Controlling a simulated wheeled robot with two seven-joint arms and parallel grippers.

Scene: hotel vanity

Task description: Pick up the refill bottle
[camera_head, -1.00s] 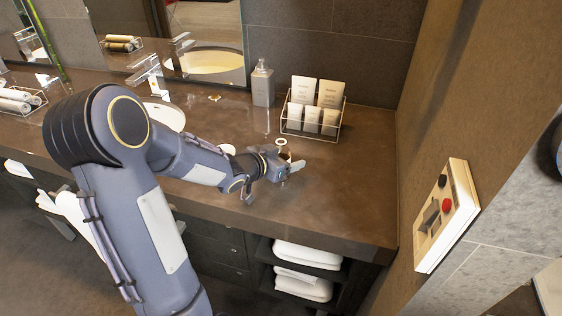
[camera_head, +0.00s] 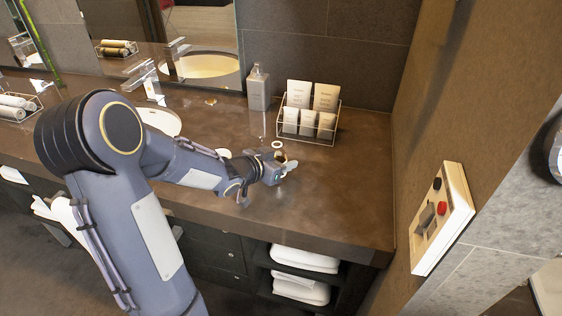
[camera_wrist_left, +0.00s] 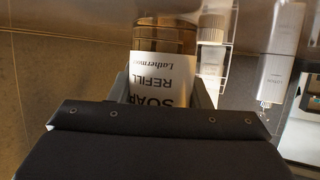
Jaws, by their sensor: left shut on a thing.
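The refill bottle (camera_wrist_left: 165,75) fills the middle of the left wrist view. It has an amber body and a white label reading "SOAP REFILL", upside down in that view. My left gripper (camera_wrist_left: 160,92) is shut on it, with grey fingers on both sides of the label. In the head view my left gripper (camera_head: 285,169) is low over the front part of the brown counter. The bottle is small and mostly hidden there, so I cannot tell whether its base touches the counter. My right gripper is not in view.
A grey dispenser bottle (camera_head: 258,92) and a wire rack (camera_head: 308,138) of white tubes stand behind my gripper. The sink (camera_head: 160,121) is to the left, a wall panel (camera_head: 441,220) to the right. Counter right of the gripper is clear.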

